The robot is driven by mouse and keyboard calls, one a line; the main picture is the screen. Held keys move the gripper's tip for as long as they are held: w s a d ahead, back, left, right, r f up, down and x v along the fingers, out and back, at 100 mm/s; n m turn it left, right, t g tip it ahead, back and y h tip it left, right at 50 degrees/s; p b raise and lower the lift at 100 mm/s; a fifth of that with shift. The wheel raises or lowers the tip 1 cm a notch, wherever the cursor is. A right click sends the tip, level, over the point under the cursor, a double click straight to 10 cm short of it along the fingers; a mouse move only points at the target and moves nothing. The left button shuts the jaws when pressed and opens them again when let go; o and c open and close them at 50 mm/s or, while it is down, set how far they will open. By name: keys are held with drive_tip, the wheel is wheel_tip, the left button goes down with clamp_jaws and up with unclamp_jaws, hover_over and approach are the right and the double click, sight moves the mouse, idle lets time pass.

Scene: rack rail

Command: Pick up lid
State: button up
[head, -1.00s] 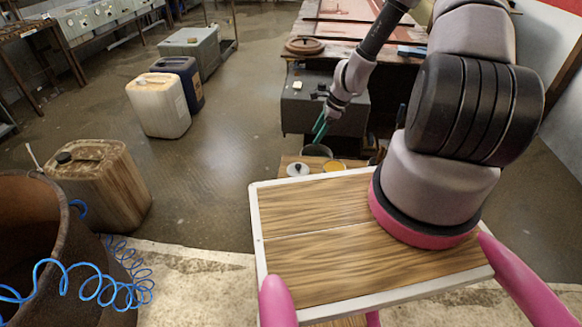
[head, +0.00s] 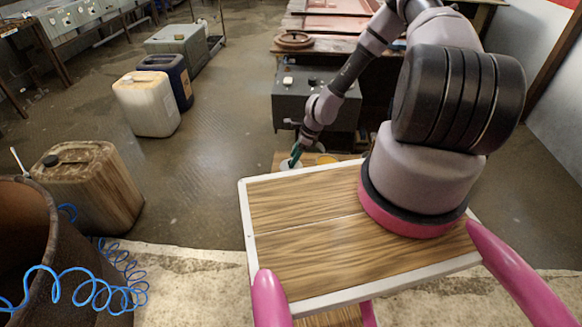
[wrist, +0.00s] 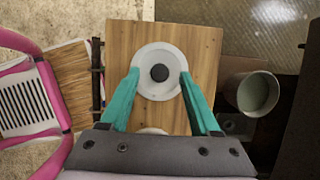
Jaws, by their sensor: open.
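The lid (wrist: 159,58) is a white disc with a dark round knob (wrist: 160,73) at its centre. In the wrist view it lies on a wooden board. My gripper (wrist: 158,80) is open, with its teal fingers on either side of the lid's near part and the knob between them. I cannot tell whether the fingers touch the lid. In the head view my gripper (head: 294,160) is over the lid (head: 289,165), which is partly hidden behind it and the tray edge.
The wooden board (wrist: 206,45) bears the lid and another white round thing (wrist: 152,131), mostly hidden by my gripper. A grey cup or pot (wrist: 257,93) stands to the right. A dark box (head: 318,100) stands behind.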

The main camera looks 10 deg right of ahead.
drive_tip(key=shift+x, duration=0.8)
clamp_jaws()
drive_tip(key=shift+r, duration=0.15)
